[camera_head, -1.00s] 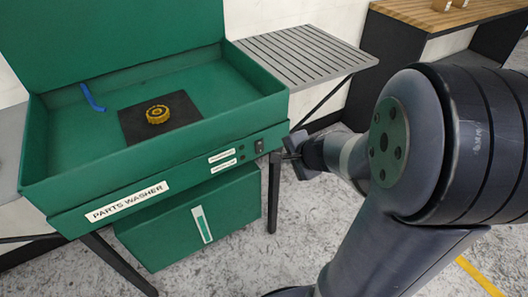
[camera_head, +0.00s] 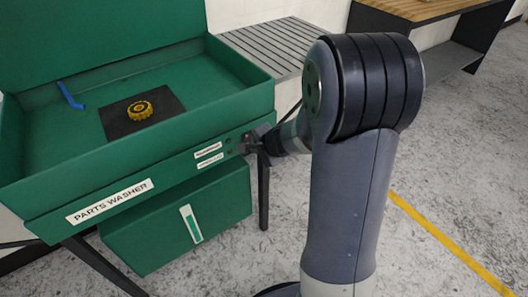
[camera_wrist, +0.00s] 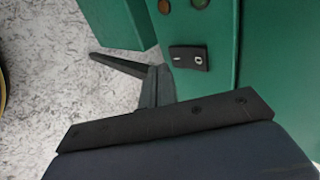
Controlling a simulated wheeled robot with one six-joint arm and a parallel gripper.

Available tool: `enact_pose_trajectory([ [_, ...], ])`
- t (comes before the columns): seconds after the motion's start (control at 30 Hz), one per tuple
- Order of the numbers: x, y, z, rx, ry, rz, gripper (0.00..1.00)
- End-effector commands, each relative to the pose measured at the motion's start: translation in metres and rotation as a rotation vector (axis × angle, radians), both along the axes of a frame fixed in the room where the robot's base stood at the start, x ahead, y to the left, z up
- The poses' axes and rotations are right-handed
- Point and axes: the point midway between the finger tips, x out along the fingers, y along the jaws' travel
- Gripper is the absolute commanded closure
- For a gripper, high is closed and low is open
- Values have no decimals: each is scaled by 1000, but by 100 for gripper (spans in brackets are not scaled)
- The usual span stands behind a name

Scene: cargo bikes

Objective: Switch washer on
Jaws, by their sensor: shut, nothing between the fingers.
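The green parts washer (camera_head: 110,205) stands at the left with its lid up. Its black rocker switch (camera_wrist: 188,57), marked with a line and a circle, shows on the green front panel in the wrist view. I cannot tell which side is pressed in. My gripper (camera_wrist: 157,72) is shut and empty, its fingertips just below and left of the switch in that view; I cannot tell whether they touch the panel. In the head view my gripper (camera_head: 250,142) is at the panel's right end and hides the switch.
Two small round indicators (camera_wrist: 164,6) sit beside the switch. A yellow gear (camera_head: 140,110) lies on a dark mat in the basin. A washer leg (camera_head: 263,195) stands below my gripper. A slatted grey table (camera_head: 275,45) adjoins behind. The floor at right is clear.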

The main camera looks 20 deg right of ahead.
Motion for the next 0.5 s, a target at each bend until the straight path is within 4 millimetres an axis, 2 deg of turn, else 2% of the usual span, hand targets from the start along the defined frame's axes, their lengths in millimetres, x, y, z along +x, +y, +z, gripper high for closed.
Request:
enact_pose_trajectory([
  [0.2,16,6,-1,1,1,0,100],
  [0.5,19,6,-2,1,0,-1,100],
])
